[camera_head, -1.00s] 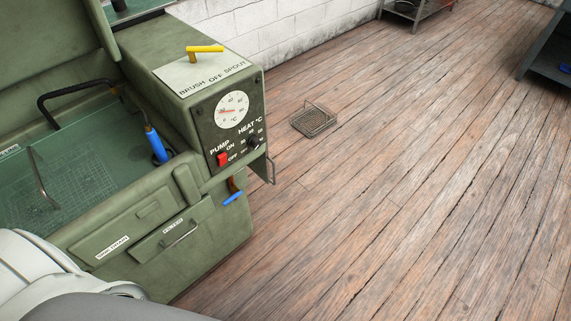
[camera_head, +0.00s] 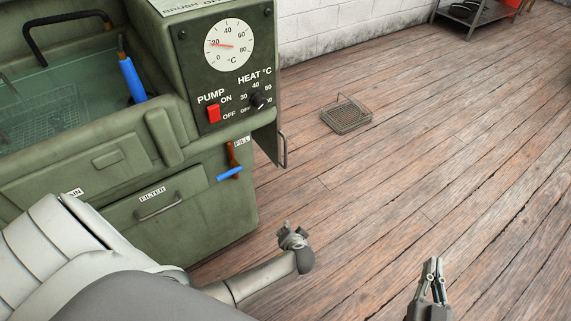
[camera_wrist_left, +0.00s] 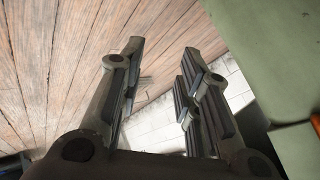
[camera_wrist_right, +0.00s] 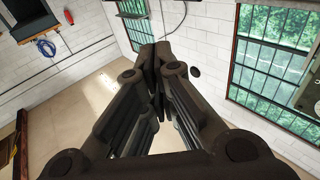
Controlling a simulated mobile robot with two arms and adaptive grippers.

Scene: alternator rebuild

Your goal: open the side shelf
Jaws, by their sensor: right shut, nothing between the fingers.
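The side shelf (camera_head: 266,145) is a green panel hanging folded down on the right side of the green parts washer (camera_head: 232,208). Its bare metal handle (camera_head: 284,150) sticks out at the outer edge. My left gripper (camera_head: 291,234) is below the shelf and its handle, apart from both. In the left wrist view its fingers (camera_wrist_left: 163,55) are spread, with nothing between them. A green surface (camera_wrist_left: 270,35) fills the upper right there; I cannot tell which part it is. My right gripper (camera_head: 432,265) is shut and empty over the floor, well right of the washer; its closed fingers (camera_wrist_right: 160,60) show in the right wrist view.
The washer's front carries a red pump switch (camera_head: 213,114), a heat knob (camera_head: 259,102), a blue-handled fill valve (camera_head: 229,173) and a filter drawer handle (camera_head: 160,207). A wire basket (camera_head: 347,117) lies on the wooden floor.

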